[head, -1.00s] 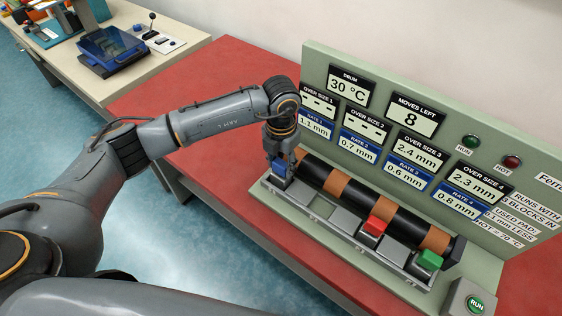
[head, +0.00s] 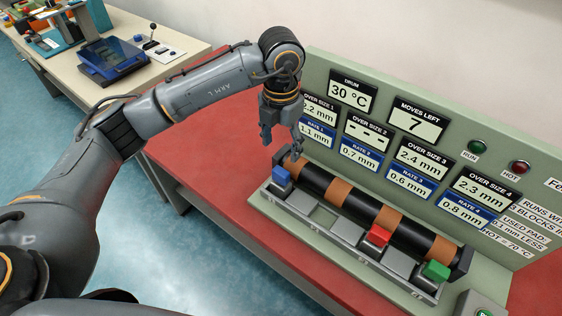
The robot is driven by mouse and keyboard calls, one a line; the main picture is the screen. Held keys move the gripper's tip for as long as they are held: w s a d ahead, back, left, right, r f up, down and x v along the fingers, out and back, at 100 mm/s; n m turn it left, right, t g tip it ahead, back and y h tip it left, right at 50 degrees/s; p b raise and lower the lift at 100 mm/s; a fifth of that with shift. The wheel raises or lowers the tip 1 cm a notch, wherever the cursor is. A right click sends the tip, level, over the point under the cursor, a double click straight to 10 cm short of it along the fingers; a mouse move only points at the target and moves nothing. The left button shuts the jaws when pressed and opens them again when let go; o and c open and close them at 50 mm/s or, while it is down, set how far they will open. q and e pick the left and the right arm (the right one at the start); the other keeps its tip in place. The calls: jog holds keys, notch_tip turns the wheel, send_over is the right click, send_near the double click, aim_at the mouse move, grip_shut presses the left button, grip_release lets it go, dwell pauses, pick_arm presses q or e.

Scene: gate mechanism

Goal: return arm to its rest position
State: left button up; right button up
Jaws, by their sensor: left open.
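My left gripper (head: 283,146) is open and empty in the head view. It hangs, fingers down, above the left end of the drum, up and apart from the blue block. The blue block (head: 281,176) sits in the leftmost place of the tray (head: 330,236) in front of the drum. A red block (head: 378,236) and a green block (head: 436,271) sit farther right in the same tray. The drum (head: 350,206) is dark with brown bands. My left arm (head: 205,88) reaches in from the left. My right gripper is not in view.
The green panel behind has displays; moves left (head: 415,121) reads 7, drum reads 30 °C. A RUN button box (head: 480,303) stands at the lower right. The red table (head: 190,150) is clear at left. Another bench (head: 140,42) with a blue tray stands at the upper left.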

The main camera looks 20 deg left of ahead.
pick_arm(q)
notch_tip(320, 180, up, 2)
jog(key=shift+r, duration=0.1)
dwell(0.4)
